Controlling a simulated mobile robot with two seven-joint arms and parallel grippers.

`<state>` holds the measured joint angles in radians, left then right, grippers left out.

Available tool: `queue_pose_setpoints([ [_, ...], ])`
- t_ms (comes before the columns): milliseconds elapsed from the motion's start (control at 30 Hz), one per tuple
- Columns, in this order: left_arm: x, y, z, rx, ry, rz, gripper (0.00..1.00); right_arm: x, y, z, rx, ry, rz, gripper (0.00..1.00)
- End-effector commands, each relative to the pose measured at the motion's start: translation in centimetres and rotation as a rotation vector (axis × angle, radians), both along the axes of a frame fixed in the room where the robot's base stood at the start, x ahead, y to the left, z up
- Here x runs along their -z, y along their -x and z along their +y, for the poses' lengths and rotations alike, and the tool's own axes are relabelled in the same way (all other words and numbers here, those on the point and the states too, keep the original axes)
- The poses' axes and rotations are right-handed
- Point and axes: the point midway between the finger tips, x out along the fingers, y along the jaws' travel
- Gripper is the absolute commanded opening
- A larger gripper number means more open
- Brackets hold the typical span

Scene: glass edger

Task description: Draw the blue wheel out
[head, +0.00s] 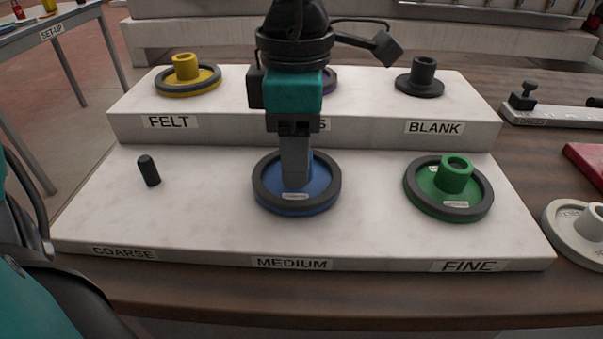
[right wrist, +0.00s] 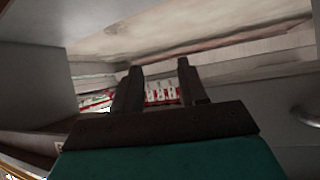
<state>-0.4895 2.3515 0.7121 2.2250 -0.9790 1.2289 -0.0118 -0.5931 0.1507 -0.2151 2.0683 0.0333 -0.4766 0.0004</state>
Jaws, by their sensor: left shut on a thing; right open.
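The blue wheel (head: 322,192), with a dark grey rim, is at the MEDIUM place on the front step of the pale rack (head: 218,215). It looks level; I cannot tell whether it touches the step. My left gripper (head: 296,182) comes down from above and is shut on the blue wheel's hub, which it mostly hides. Any peg under the wheel is hidden. In the right wrist view my right gripper (right wrist: 160,85) is open, with nothing between its fingers.
A green wheel (head: 427,186) sits at FINE; a bare black peg (head: 149,170) stands at COARSE. On the back step are a yellow wheel (head: 187,80), a partly hidden purple wheel (head: 331,80) and a black piece (head: 421,84). A whitish wheel (head: 562,220) lies right of the rack.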

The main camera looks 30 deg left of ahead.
Motion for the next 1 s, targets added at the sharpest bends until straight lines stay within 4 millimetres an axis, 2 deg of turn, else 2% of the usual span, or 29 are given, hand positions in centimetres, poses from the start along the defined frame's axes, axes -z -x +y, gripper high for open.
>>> queue_pose_setpoints([
  [633, -0.7, 0.0, 0.0, 0.0, 0.0, -0.001, 0.0, -0.4, 0.0, 0.1, 0.002, -0.003, 0.0, 0.43],
  [1000, -2.5, -0.1, 0.0, 0.0, 0.0, -0.002, 0.0, -1.5, 0.0, 0.0, 0.001, -0.002, -0.001, 0.43],
])
